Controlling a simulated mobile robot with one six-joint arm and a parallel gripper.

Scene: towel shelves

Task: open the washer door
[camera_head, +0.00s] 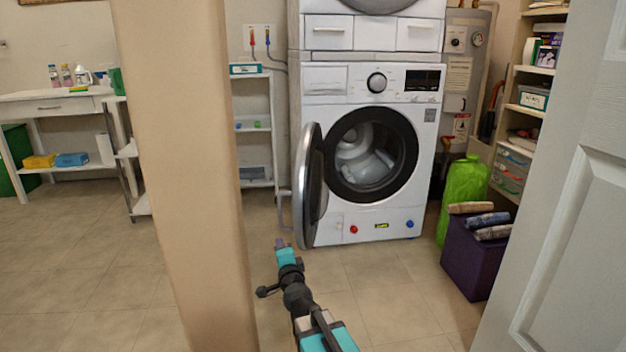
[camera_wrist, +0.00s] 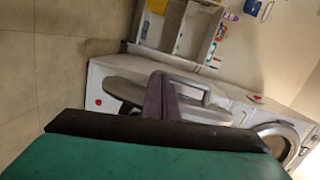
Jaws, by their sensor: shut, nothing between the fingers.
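The white washer (camera_head: 326,86) stands against the back wall, with a second machine stacked on top. Its round door (camera_head: 312,185) is swung wide open to the left in the head view, and the drum opening (camera_head: 368,158) shows dark-rimmed inside. My gripper (camera_head: 281,243) is low in front of the washer, just left of and below the open door. In the wrist view my gripper's fingers (camera_wrist: 160,97) are together and empty, in front of the door (camera_wrist: 130,92). I cannot tell whether they touch the door.
A beige pillar (camera_head: 185,180) stands close on the left, and a white door panel (camera_head: 570,190) on the right. A purple box (camera_head: 468,262) with rolled towels and a green bag (camera_head: 463,190) stand right of the washer. The tiled floor ahead is clear.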

